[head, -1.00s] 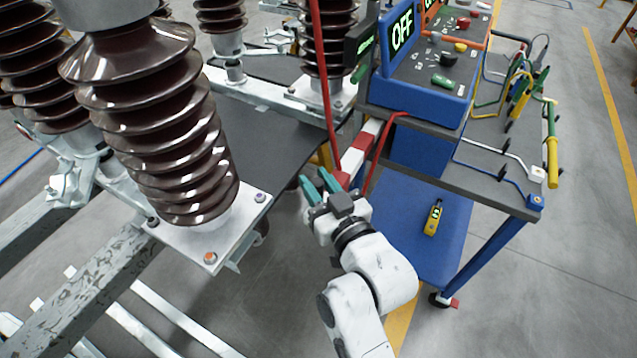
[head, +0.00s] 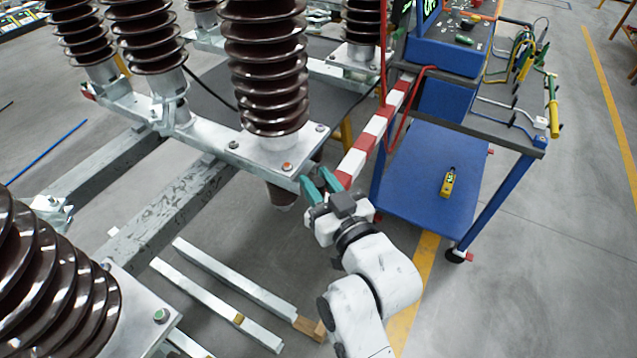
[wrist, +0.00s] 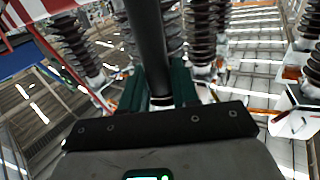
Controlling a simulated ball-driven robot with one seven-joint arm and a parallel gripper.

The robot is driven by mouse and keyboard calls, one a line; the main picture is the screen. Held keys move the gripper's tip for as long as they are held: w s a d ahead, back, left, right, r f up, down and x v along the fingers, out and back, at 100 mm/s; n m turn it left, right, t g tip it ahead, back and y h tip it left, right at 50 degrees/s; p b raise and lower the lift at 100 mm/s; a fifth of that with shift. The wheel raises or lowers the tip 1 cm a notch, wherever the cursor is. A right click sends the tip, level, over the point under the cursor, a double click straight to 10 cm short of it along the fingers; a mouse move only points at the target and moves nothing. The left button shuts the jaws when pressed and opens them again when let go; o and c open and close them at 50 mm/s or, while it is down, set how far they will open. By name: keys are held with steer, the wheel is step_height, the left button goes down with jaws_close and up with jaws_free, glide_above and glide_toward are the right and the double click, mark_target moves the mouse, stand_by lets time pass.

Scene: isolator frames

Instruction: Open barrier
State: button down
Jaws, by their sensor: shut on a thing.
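The barrier (head: 374,128) is a red-and-white striped bar. In the head view it slopes from beside the blue cart down to my gripper (head: 318,186). A red-and-white piece also shows at the top left of the wrist view (wrist: 22,16). My gripper has green fingers. In the wrist view (wrist: 160,98) they are shut on a dark round bar (wrist: 148,45), which runs upward between them. I cannot tell how this bar joins the barrier. The barrier's near end is partly hidden behind the fingers.
The blue cart (head: 415,180) stands right of the barrier, with a yellow device (head: 447,182) on its lower shelf. Brown insulators (head: 265,70) on metal beams (head: 165,215) stand to the left. Metal bars (head: 215,300) lie low at front left. Open floor (head: 530,270) is at right.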

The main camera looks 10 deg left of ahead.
steer(key=shift+s+a, duration=0.1)
steer(key=shift+s, duration=0.3)
steer(key=c, duration=1)
jaws_free()
steer(key=shift+b+v, duration=0.9)
steer(key=shift+v, duration=4.5)
steer(key=shift+f, duration=0.1)
